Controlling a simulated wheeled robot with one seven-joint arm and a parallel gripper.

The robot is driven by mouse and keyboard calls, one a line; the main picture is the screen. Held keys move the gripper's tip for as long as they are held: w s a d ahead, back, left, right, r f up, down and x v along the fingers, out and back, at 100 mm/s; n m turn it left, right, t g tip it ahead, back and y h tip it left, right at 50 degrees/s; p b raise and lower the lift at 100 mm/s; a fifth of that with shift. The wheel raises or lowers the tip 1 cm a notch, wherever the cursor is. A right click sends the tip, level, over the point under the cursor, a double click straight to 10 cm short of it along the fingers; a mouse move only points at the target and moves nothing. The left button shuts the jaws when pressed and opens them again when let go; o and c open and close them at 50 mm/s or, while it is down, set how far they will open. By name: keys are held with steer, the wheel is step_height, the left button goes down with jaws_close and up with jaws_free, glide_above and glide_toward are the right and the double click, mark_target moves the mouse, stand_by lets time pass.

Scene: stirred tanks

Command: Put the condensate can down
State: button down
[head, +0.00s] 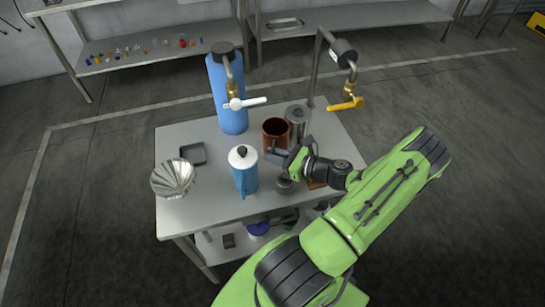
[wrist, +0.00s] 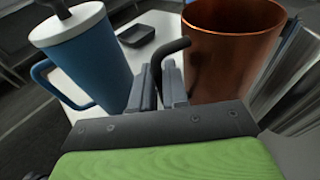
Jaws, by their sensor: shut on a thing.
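My gripper (head: 277,156) is shut on a dark bent handle (wrist: 172,52), which shows between its fingers (wrist: 160,82) in the wrist view. The handle appears to belong to the copper-brown can (wrist: 232,45), open at the top and upright just beyond the fingers. I take this as the condensate can. In the head view the can (head: 275,130) is over the back middle of the steel table (head: 215,218). Its base is hidden, so I cannot tell whether it touches the tabletop.
A blue jug (head: 246,178) with a white lid stands close left of my gripper. A steel canister (head: 297,117) is right beside the can. A tall blue cylinder (head: 228,95) and two lever taps are behind. A fluted metal bowl (head: 173,178) and black tray (head: 193,153) are left.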

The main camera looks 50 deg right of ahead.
steer(key=shift+s+f+b, duration=0.1)
steer(key=shift+f+b, duration=0.2)
steer(key=shift+f, duration=0.3)
steer(key=c, duration=1.1)
jaws_free()
steer(key=shift+f, duration=0.15)
steer(key=shift+r, duration=0.25)
steer(key=v, duration=0.4)
steer(key=p+v, duration=0.1)
steer(key=v, duration=0.3)
steer(key=r+v, duration=0.1)
steer(key=v, duration=0.3)
steer(key=shift+p, duration=0.3)
steer(key=o, duration=1.1)
steer(key=p+v, duration=0.1)
steer(key=v, duration=1.4)
steer(key=shift+s, duration=0.35)
